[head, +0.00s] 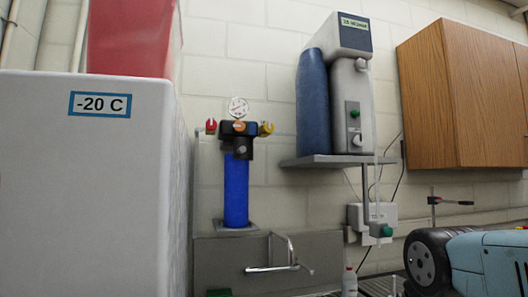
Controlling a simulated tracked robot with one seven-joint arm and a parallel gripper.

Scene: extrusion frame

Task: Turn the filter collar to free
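The filter (236,190) stands against the back wall in the head view, left of centre. It has an upright blue cylinder below a black head (238,130). The black collar (238,147) appears to be the dark part between head and cylinder; its turn position is too small to read. A round gauge (238,107) sits on top. A red knob (211,125) is at the left, a yellow one (266,128) at the right and an orange one (239,126) in front. My gripper does not show, and nothing visible touches the filter.
A white freezer (85,190) labelled -20 C fills the left. A tap (285,258) stands below and right of the filter. A water dispenser (352,100) sits on a grey shelf (335,161). A light-blue machine (490,262) with a black wheel is at the lower right.

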